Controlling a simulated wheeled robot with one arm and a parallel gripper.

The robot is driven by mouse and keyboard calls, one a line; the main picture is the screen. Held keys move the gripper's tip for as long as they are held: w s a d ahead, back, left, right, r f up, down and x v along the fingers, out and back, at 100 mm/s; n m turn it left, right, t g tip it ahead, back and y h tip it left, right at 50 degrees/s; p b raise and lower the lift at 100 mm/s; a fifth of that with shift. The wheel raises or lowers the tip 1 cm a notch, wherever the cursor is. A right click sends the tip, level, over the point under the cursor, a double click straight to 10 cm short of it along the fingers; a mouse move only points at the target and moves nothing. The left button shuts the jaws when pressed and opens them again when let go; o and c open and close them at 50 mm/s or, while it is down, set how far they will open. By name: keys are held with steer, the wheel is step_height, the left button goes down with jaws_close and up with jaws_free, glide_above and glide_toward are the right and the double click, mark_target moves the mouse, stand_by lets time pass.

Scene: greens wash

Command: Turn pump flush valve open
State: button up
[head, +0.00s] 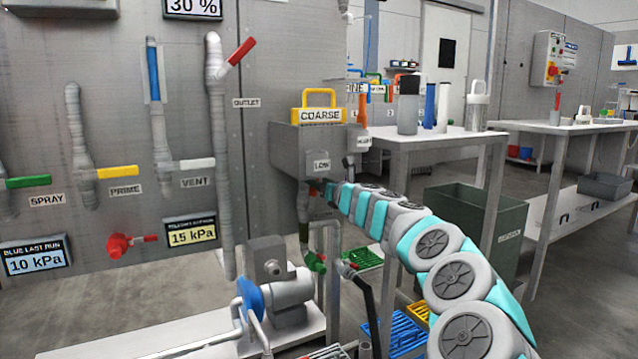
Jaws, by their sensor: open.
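No label reading "pump flush" is legible, so I cannot tell which valve it is. The grey pump (278,285) with a blue front stands low on a white base. Close to it are a green valve handle (315,262) and a black lever (362,282) on a pipe. A red valve (120,244) is on the wall to the left. My gripper (320,190) is at the end of my teal and grey arm, just below the LOW label on the grey tank (288,140). Its fingers are small and partly hidden, apparently open with nothing visible held.
Wall handles are green at SPRAY (28,182), yellow at PRIME (117,172), white at VENT (197,164) and red at OUTLET (242,51). A yellow COARSE basket (317,115) sits on the tank. A table (440,136) and dark green bin (472,215) stand right.

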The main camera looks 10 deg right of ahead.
steer(key=shift+w+a, duration=0.1)
steer(key=shift+w, duration=0.1)
jaws_close()
stand_by(0.5)
stand_by(1.0)
